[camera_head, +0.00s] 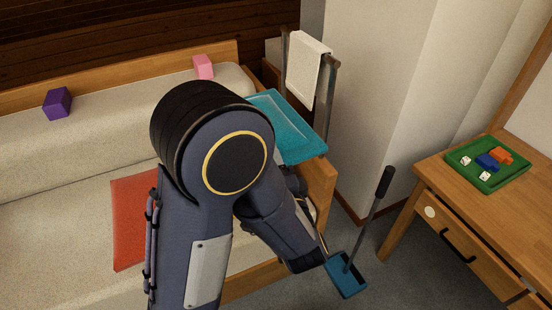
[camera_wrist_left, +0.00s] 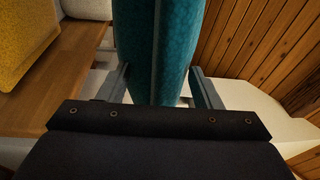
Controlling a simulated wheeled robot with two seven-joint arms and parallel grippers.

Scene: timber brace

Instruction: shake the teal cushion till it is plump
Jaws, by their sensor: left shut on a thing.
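The teal cushion (camera_head: 290,125) is in the head view above the right end of the sofa, behind my arm, which hides its left part. In the left wrist view the cushion (camera_wrist_left: 160,30) stands edge-on between the fingers of my left gripper (camera_wrist_left: 160,82), which is shut on it. In the head view my arm's large joint covers the middle, and the left gripper's fingers are not visible there. My right gripper is in neither view.
A beige sofa (camera_head: 60,225) carries a red cushion (camera_head: 130,220), a purple block (camera_head: 57,103) and a pink block (camera_head: 203,66). A towel (camera_head: 307,70) hangs on a rack. A blue dustpan (camera_head: 345,277) is on the floor near a wooden desk (camera_head: 450,205) with a green tray (camera_head: 505,175).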

